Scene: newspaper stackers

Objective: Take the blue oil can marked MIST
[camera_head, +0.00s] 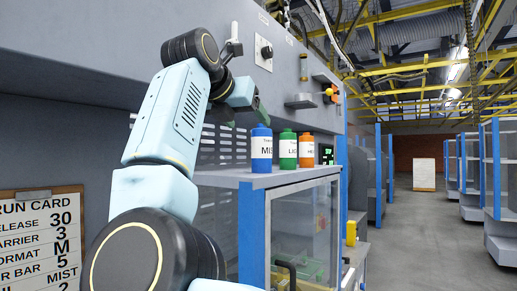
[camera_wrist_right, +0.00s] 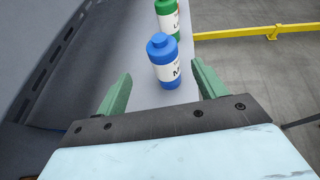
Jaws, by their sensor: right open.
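The blue can (camera_head: 261,166) with a white label reading "MIS" stands upright at the left end of a row on a grey shelf. It also shows in the right wrist view (camera_wrist_right: 163,70), upright, just beyond the fingertips and between their lines. My right gripper (camera_head: 252,112) is above and left of the can in the head view. In the right wrist view its two green fingers (camera_wrist_right: 161,82) are spread apart and empty, and I see no contact with the can. My left gripper is not in view.
A green can (camera_head: 288,165) and an orange can (camera_head: 306,163) stand right of the blue one on the grey shelf (camera_head: 222,179). A machine wall with knobs rises behind. A run card board (camera_head: 40,240) is at lower left.

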